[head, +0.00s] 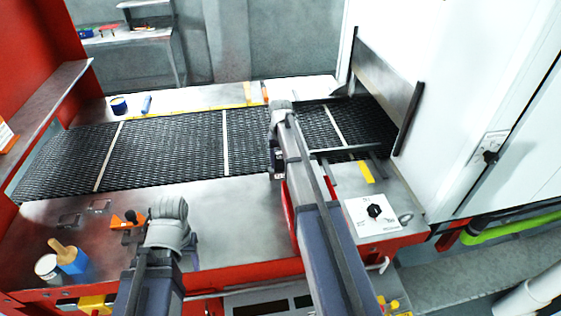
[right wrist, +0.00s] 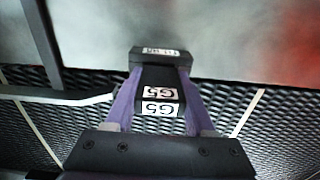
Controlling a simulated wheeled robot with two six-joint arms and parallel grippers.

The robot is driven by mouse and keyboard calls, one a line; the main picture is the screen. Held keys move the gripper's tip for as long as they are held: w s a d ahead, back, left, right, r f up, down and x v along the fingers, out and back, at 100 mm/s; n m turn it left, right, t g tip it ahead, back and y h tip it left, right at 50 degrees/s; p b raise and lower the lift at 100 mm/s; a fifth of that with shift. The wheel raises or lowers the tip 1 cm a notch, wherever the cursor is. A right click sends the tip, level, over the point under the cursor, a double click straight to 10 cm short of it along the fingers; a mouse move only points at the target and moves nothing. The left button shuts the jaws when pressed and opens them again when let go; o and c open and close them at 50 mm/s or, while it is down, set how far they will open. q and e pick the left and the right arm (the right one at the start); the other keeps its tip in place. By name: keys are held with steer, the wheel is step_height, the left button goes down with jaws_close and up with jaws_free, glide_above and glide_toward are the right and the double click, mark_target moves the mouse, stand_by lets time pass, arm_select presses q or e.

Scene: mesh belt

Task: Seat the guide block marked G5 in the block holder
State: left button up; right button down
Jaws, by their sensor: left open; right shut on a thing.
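The guide block marked G5 (right wrist: 160,95) is black with white labels. In the right wrist view it sits between the two purple fingers of my right gripper (right wrist: 160,76), which is shut on it. A black piece with a white label (right wrist: 160,55) is directly beyond the block; it looks like the block holder, but I cannot tell whether the two touch.
The dark mesh belt (head: 170,155) crosses the scene, with pale cross strips. An orange item (head: 127,220), a blue cup with a brush (head: 72,262) and a tin (head: 47,267) stand at left. A white cabinet (head: 450,90) bounds the right.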

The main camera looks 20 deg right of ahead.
mark_target(280, 153)
steer(key=shift+f+b, duration=0.4)
steer(key=shift+f, duration=0.1)
steer(key=shift+c, duration=0.8)
jaws_free()
steer(key=shift+r, duration=0.1)
step_height(280, 153, up, 8)
steer(key=p, duration=0.8)
